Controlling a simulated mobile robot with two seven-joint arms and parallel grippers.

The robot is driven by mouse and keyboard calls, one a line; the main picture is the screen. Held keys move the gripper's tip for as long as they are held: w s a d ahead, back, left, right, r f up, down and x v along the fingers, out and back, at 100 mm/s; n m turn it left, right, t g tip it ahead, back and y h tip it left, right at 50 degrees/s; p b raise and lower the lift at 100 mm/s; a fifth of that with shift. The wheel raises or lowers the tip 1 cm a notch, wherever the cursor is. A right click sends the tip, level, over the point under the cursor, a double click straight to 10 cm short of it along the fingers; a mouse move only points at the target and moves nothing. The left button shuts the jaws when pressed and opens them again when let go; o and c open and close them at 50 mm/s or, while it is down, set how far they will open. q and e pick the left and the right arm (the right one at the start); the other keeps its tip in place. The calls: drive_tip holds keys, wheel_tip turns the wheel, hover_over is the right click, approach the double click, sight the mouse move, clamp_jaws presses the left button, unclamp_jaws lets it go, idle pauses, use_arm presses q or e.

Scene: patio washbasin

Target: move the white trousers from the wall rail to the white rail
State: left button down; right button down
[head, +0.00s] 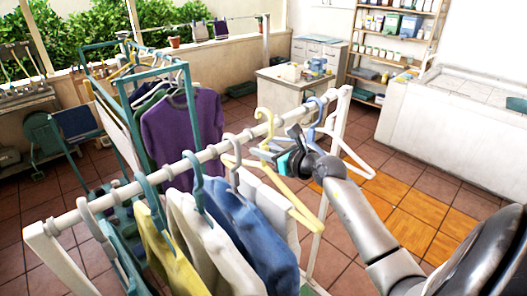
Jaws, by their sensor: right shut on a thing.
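The white rail (205,152) runs diagonally across the foreground with clothes and hangers on it. White cloth that looks like the white trousers (265,203) hangs below it, beside a yellow hanger (298,212) and behind a blue garment (240,217). My right gripper (290,150) is close to the rail's far end, just below the bar. It is shut on what looks like a hanger, beside a light blue hanger hook (314,112). The fingertips are small and partly hidden, so which hanger they hold is unclear. My left gripper is out of view.
A teal rack (122,92) with a purple shirt (182,128) stands behind the white rail at the left. A white hanger (350,150) is right of the gripper. A cabinet (290,98), shelves (395,45) and a white counter (435,125) stand behind. Tiled floor at the right is clear.

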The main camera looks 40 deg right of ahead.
drive_tip(key=shift+r, duration=0.1)
idle(0.3)
drive_tip(key=shift+f+b, duration=1)
drive_tip(key=shift+f, duration=0.25)
drive_tip(key=c, duration=0.7)
unclamp_jaws()
drive_tip(key=shift+f, duration=0.2)
drive_tip(key=shift+s, duration=0.45)
drive_tip(key=v, duration=0.3)
drive_tip(key=f+v, duration=0.1)
drive_tip(key=v, duration=0.2)
drive_tip(key=f+v, duration=0.1)
drive_tip(key=v, duration=0.2)
drive_tip(key=shift+s+p, duration=0.35)
drive_tip(key=shift+s, duration=0.3)
drive_tip(key=shift+s+d, duration=0.1)
drive_tip(key=shift+s, duration=0.5)
